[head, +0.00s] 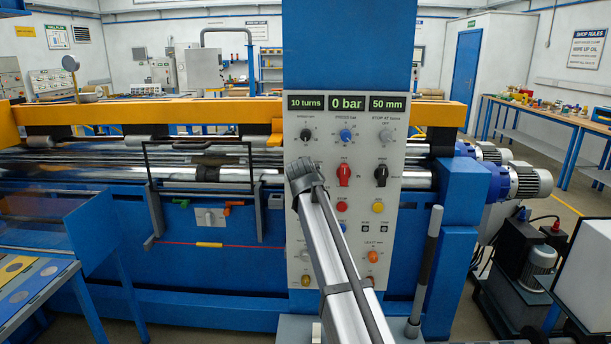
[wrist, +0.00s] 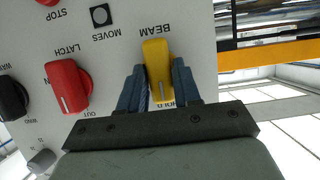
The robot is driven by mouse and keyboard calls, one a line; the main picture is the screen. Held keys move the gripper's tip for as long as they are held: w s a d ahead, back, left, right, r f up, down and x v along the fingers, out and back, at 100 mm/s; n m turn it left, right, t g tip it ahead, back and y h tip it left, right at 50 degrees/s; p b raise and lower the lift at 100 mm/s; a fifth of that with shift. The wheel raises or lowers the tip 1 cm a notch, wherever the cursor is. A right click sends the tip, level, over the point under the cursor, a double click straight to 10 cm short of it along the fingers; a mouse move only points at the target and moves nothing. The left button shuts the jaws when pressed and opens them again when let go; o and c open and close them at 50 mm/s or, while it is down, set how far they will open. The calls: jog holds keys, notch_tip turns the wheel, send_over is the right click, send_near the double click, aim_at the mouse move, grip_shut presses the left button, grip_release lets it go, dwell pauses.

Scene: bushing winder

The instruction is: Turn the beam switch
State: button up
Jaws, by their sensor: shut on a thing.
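The beam switch is a yellow knob (wrist: 158,70) on the pale control panel, under the word BEAM in the wrist view. Its white mark points toward a label that is partly covered and seems to read HOLD. My gripper (wrist: 159,85) has its two blue-grey fingers on either side of the knob, shut on it. In the head view my gripper (head: 304,172) is against the left side of the control panel (head: 296,262), and it hides the beam switch there.
The red latch knob (wrist: 68,86) is close beside my gripper, with a black knob (wrist: 14,97) beyond it. The panel's displays (head: 346,103) read 10 turns, 0 bar and 50 mm. A black frame (head: 200,143) stands left of the panel, a grey-handled lever (head: 428,262) right.

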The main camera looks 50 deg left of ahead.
dwell(0.3)
jog(key=o, duration=1)
jog(key=shift+c, duration=0.2)
jog(key=v, duration=1.4)
jog(key=shift+f, duration=0.15)
